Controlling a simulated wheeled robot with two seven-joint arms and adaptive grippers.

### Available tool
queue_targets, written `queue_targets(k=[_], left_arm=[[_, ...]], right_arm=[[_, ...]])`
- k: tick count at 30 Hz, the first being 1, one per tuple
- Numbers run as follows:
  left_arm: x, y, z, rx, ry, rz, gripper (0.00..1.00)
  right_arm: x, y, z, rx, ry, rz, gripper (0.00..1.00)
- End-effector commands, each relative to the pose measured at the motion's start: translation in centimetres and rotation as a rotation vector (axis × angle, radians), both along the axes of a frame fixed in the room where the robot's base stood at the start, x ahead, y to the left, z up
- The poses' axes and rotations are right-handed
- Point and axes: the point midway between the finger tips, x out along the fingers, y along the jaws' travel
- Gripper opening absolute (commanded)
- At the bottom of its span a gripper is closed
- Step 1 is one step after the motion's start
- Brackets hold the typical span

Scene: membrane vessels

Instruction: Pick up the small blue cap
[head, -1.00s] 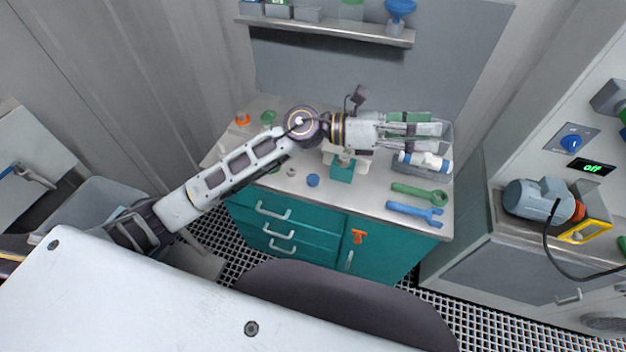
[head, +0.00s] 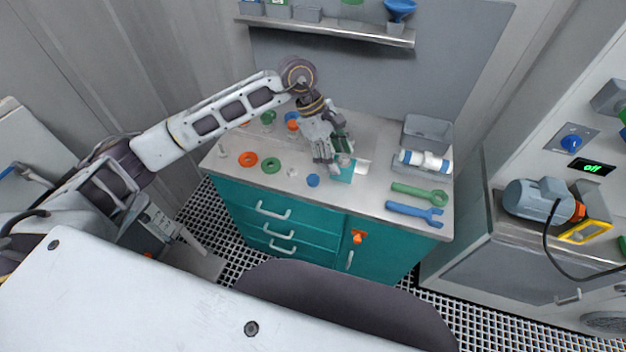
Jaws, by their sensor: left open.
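The small blue cap (head: 313,180) lies on the grey worktop of the teal cabinet, near its front edge. My left gripper (head: 335,162) hangs above the worktop, pointing down and toward the front, just behind and right of the cap. It is open, with nothing seen between its fingers, and it looks apart from the cap. The gripper partly covers a teal block (head: 343,173) right of the cap. My right gripper does not show.
Left of the cap lie a small white ring (head: 292,172), a green ring (head: 271,165) and an orange ring (head: 248,159). To the right are a green wrench (head: 420,193), a blue wrench (head: 415,213), a white cylinder (head: 425,160) and a grey bin (head: 427,130).

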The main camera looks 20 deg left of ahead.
Motion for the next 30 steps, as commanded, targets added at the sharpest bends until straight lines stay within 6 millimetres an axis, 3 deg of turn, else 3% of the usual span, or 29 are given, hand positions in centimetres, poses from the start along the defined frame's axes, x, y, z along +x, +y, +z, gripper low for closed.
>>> queue_targets(k=[3,10,19,30], left_arm=[[1.2,3.9,-0.1,0.145,-0.021,-0.011,0.60],[2.2,8.5,0.3,0.313,-0.029,-0.020,0.60],[2.3,9.1,0.3,0.335,-0.029,-0.021,0.60],[2.2,8.9,-1.0,0.333,-0.027,-0.022,0.60]], right_arm=[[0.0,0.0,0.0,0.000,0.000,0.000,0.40],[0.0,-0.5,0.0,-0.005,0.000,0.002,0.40],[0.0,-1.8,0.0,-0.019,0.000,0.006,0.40],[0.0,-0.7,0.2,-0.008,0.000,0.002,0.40]])
